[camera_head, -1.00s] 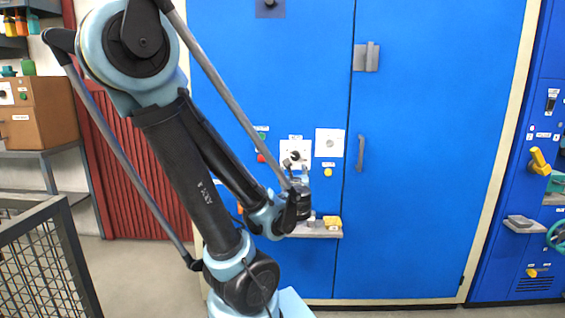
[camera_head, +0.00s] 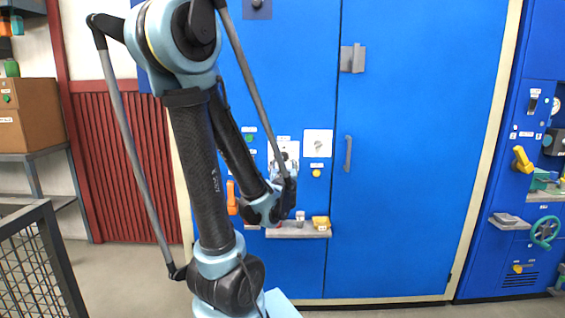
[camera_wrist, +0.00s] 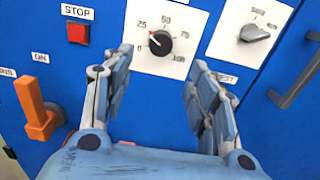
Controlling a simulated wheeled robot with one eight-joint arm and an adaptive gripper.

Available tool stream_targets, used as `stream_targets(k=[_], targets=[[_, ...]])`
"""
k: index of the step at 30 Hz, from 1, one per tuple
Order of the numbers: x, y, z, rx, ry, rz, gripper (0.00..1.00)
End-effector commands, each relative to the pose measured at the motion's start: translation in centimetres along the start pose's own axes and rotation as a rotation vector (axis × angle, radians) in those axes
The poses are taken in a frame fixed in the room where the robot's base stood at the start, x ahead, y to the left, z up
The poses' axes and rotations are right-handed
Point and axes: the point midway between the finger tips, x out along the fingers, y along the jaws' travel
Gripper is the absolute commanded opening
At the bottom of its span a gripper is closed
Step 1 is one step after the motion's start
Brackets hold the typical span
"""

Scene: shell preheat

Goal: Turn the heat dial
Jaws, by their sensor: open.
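The heat dial (camera_wrist: 158,43) is a black round knob with a red pointer on a white plate marked from 0 to 100. In the wrist view it is at top centre, and its pointer aims up-left, between the 0 and 25 marks. My gripper (camera_wrist: 163,75) is open and empty, with its two fingers spread on either side below the dial and apart from it. In the head view my gripper (camera_head: 284,165) is in front of the blue cabinet panel and largely hides the dial's plate.
A red STOP button (camera_wrist: 77,33) and an orange lever (camera_wrist: 38,118) are left of the dial. A grey knob (camera_wrist: 254,32) on another white plate is to the right, near a grey door handle (camera_wrist: 298,78). A small shelf (camera_head: 297,231) juts out below the panel.

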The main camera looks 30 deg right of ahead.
Motion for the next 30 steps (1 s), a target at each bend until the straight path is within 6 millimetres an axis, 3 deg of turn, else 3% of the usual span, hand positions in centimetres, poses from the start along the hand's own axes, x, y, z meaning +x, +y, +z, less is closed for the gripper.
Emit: stream_targets(k=[18, 30], targets=[[8.3, 0.1, 0.0, 0.000, 0.000, 0.002, 0.53], [10.0, 0.0, 0.0, 0.000, 0.000, 0.000, 0.53]])
